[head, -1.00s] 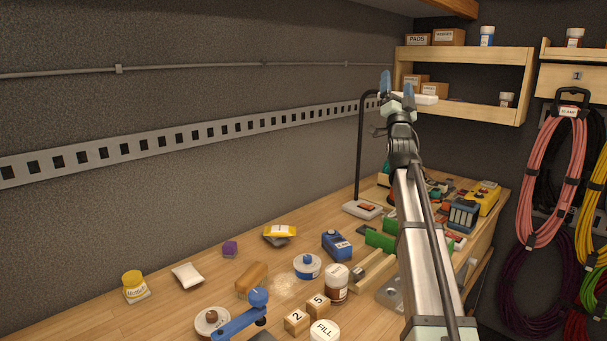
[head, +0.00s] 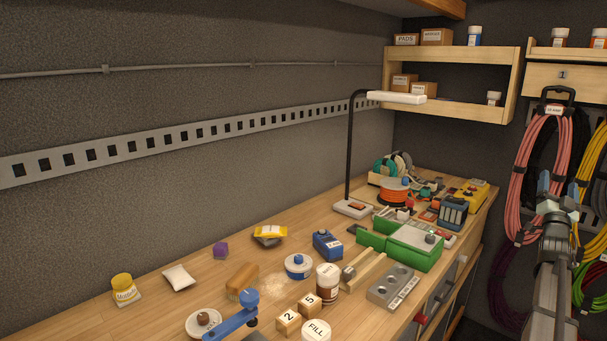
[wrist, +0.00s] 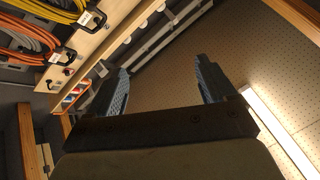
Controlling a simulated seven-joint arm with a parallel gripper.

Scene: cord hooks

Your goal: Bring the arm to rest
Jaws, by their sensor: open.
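My gripper (head: 558,188) is at the right of the head view, in front of the hanging cords. Its two blue fingers also show in the wrist view (wrist: 165,85), spread apart with nothing between them. The arm reaches up from the lower right corner, clear of the workbench (head: 75,325). A pink cord coil (head: 537,170) hangs just left of and behind the gripper in the picture. Yellow cord (head: 590,165) shows to its right. I cannot tell how far the gripper is from the cords.
A wooden shelf (head: 455,112) is on the back wall. The wrist view shows a pegboard (wrist: 230,50) and a lit lamp strip (wrist: 280,130).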

